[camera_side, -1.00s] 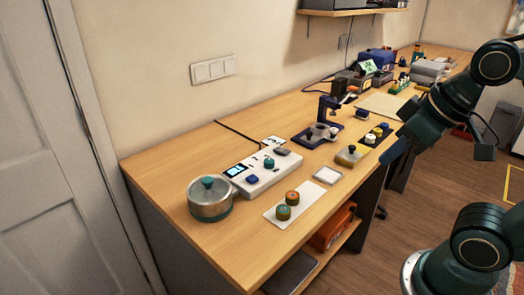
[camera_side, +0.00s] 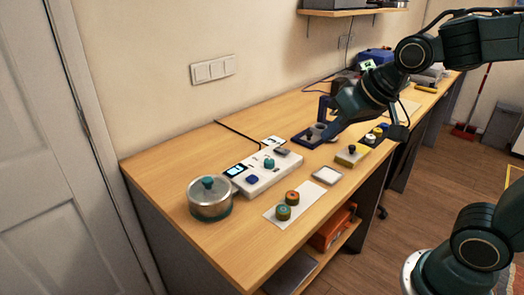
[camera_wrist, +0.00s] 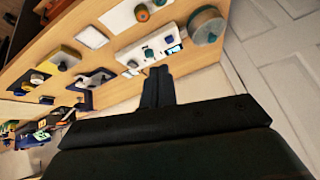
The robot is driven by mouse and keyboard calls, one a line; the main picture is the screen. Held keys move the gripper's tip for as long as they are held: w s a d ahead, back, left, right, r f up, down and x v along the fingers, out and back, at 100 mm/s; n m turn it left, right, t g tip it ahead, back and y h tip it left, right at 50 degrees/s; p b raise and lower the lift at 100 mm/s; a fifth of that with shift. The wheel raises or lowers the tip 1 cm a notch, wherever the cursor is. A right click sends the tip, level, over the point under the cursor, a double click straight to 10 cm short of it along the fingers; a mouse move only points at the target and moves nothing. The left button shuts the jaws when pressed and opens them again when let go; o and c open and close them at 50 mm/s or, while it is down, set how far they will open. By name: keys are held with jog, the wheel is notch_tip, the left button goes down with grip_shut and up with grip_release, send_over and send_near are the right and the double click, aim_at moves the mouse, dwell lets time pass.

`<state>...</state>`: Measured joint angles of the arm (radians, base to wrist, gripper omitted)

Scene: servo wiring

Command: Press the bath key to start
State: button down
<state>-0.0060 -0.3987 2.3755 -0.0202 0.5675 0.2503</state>
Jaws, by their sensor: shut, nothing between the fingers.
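The white control unit (camera_side: 262,176) lies on the bench with a lit display (camera_side: 235,170), a blue key (camera_side: 252,179), a teal knob (camera_side: 269,162) and a dark key (camera_side: 281,151). I cannot read which key is marked as the bath key. A round metal pot (camera_side: 210,200) with a teal-knobbed lid stands at its left end. My gripper (camera_side: 328,136) is shut and empty, above the bench to the right of the unit, apart from it. In the wrist view the shut fingers (camera_wrist: 158,72) show below the unit (camera_wrist: 150,50), with the pot (camera_wrist: 206,26) beyond.
A white pad (camera_side: 296,200) with two green-and-orange discs and a small white tray (camera_side: 326,175) lie in front of the unit. A yellow block (camera_side: 351,155) and a dark blue stand (camera_side: 308,138) are near my gripper.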

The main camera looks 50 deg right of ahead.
jog(key=w+f+m+t, duration=0.1)
jog(key=w+f+m, duration=0.15)
jog(key=w, duration=0.75)
jog(key=m+t, duration=0.1)
jog(key=m, duration=0.2)
send_over(255, 179)
notch_tip(255, 179, down, 7)
jog(key=shift+r+y, duration=0.15)
jog(key=shift+y, duration=0.25)
jog(key=shift+f, duration=4.45)
jog(key=shift+f, duration=0.95)
jog(key=shift+r, duration=0.95)
